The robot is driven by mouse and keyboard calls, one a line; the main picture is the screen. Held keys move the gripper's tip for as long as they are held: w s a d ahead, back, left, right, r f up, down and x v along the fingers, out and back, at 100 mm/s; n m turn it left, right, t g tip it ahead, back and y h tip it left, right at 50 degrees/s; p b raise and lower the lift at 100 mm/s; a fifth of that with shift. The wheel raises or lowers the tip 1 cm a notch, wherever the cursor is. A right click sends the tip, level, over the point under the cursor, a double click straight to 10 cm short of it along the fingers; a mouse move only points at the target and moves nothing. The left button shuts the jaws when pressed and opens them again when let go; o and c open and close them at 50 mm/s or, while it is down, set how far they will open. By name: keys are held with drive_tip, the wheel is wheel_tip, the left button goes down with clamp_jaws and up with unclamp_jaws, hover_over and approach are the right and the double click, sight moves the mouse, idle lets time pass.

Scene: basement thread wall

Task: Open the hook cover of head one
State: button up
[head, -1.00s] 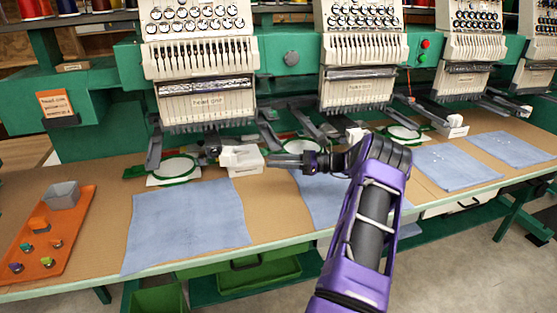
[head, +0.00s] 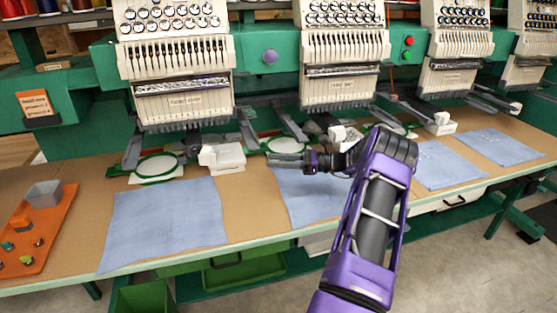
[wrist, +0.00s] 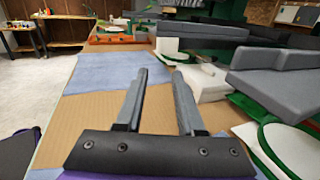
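The leftmost embroidery head (head: 178,75) stands above the table, with an orange card (head: 35,104) on the green frame to its left. Below it are a round green hoop (head: 158,166) and a white box-like part (head: 222,156), which may be its hook cover; I cannot tell for sure or see whether it is open. My gripper (head: 268,159) points left, a little to the right of this white part and apart from it. In the wrist view, my gripper (wrist: 160,74) has its two fingers apart with nothing between them. A white part (wrist: 203,84) lies just beyond the right finger.
Blue cloths (head: 163,220) lie on the brown table along the front. An orange tray (head: 38,232) with a grey bin (head: 44,193) is at the far left. The second head (head: 342,75) and its white part stand behind my arm. Grey arms (wrist: 270,82) and a hoop crowd the wrist view's right side.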

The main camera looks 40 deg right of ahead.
idle(0.3)
drive_tip(key=shift+c, duration=0.7)
drive_tip(key=shift+w+a+r, duration=0.1)
drive_tip(key=shift+a+r, duration=0.1)
drive_tip(key=shift+a, duration=0.1)
drive_tip(key=shift+c, duration=1.3)
drive_tip(key=a+m+t, duration=0.1)
drive_tip(key=a, duration=0.1)
drive_tip(key=w+a+r+m+t+p, duration=0.1)
drive_tip(key=a+m, duration=0.1)
drive_tip(key=w+a+r+m+t, duration=0.1)
drive_tip(key=m, duration=0.1)
drive_tip(key=shift+a+r, duration=0.15)
drive_tip(key=shift+a, duration=0.25)
clamp_jaws()
drive_tip(key=s+a+f+m+t+h+p, duration=0.1)
drive_tip(key=s+a+m+t+h+p, duration=0.15)
drive_tip(key=a+m+h, duration=0.6)
drive_tip(key=s+a+f+m+t+h+p, duration=0.1)
drive_tip(key=s+a+f+m+h, duration=0.2)
drive_tip(key=m, duration=1)
approach(210, 160)
drive_tip(key=w+a, duration=0.2)
drive_tip(key=a, duration=0.2)
drive_tip(key=shift+m+g+h, duration=0.25)
drive_tip(key=shift+h, duration=0.2)
drive_tip(key=w+d, duration=0.2)
drive_tip(key=w, duration=0.1)
drive_tip(key=shift+d+r, duration=0.35)
drive_tip(key=shift+w+d, duration=0.3)
